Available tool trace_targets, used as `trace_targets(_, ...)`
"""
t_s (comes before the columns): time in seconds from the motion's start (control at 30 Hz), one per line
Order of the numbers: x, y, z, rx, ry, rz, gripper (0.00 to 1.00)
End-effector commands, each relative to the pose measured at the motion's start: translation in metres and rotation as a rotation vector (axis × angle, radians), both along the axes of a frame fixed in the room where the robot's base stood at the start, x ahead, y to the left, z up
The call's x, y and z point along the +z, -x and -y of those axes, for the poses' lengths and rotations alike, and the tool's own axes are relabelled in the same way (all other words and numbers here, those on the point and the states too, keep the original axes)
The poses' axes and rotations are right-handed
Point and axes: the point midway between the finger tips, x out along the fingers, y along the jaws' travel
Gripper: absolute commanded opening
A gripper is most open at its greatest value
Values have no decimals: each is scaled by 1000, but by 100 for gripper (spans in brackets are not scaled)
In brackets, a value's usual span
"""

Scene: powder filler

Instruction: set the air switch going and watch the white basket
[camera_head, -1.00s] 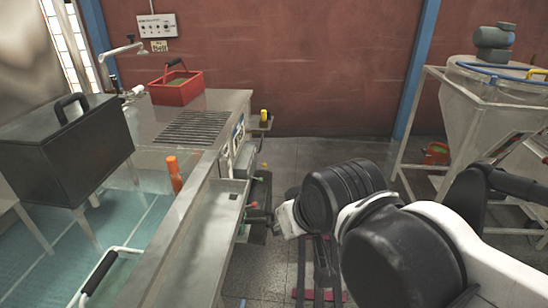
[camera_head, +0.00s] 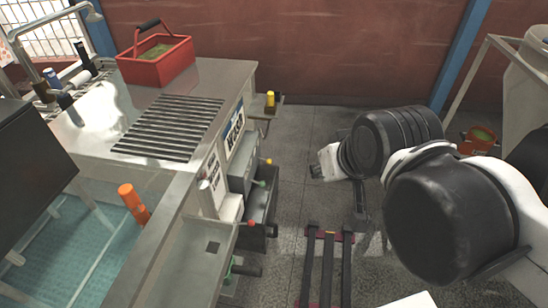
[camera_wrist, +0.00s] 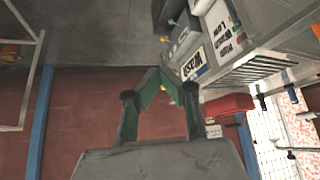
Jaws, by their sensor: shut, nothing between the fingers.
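My gripper (camera_wrist: 158,74) shows in the wrist view with its green fingers brought together at the tips, empty. In the head view my arm reaches over the floor to the right of the steel machine, and the fingertips cannot be made out clearly. I cannot tell which part is the air switch. Small coloured knobs sit on the machine's side, among them a green one (camera_head: 261,183) and a red one (camera_head: 251,223). A yellow-topped part (camera_head: 270,99) stands on a small side shelf. I see no white basket; a red basket (camera_head: 176,70) stands on the counter.
The steel counter (camera_head: 205,75) with a slotted grate (camera_head: 170,128) fills the left. Dark rails (camera_head: 327,262) lie on the floor. A red container (camera_head: 478,140) stands at the right. Floor is clear near the back wall.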

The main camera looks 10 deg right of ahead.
Motion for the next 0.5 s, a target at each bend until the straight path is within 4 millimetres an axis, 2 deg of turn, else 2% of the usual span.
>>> trace_targets(0.37,0,-1,0,4,3,-1,0)
trace_targets(0.5,-3,-12,-1,58,38,-7,0)
